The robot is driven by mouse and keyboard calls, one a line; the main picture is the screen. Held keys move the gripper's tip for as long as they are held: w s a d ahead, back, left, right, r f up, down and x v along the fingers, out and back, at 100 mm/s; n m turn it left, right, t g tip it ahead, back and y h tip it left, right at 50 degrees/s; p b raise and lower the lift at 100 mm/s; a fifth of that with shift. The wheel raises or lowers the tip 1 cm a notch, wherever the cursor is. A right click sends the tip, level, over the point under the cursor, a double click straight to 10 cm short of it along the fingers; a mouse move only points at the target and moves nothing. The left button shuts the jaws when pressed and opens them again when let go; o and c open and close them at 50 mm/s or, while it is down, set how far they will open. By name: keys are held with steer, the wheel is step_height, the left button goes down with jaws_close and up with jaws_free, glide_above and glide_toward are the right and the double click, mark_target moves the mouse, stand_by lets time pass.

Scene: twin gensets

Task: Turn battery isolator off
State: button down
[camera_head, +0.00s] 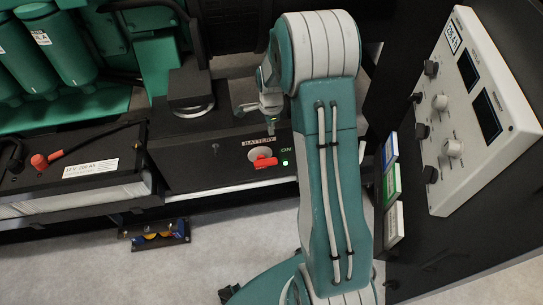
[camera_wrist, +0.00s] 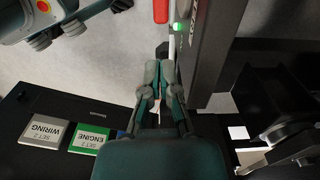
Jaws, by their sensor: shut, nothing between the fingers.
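The battery isolator (camera_head: 260,153) is a round pale switch on the front of a black box, under a "BATTERY" label. Its red handle (camera_head: 266,163) lies roughly level, pointing right towards the word "ON" and a lit green lamp (camera_head: 285,163). In the wrist view the red handle (camera_wrist: 161,10) is cut by the top edge, with the green lamp (camera_wrist: 178,27) beside it. My gripper (camera_head: 271,128) is just above the label, apart from the handle. It also shows in the wrist view (camera_wrist: 160,75), with its fingers shut and empty.
A battery (camera_head: 75,172) with a red terminal cap stands left. A grey control panel (camera_head: 465,110) with knobs is at right, beside the coloured manuals (camera_head: 391,180). My arm hides what lies right of the lamp.

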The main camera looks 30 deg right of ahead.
mark_target(270, 161)
step_height(270, 161, down, 15)
steer(key=shift+w+a+r, duration=0.1)
steer(key=shift+a, duration=0.05)
stand_by(0.4)
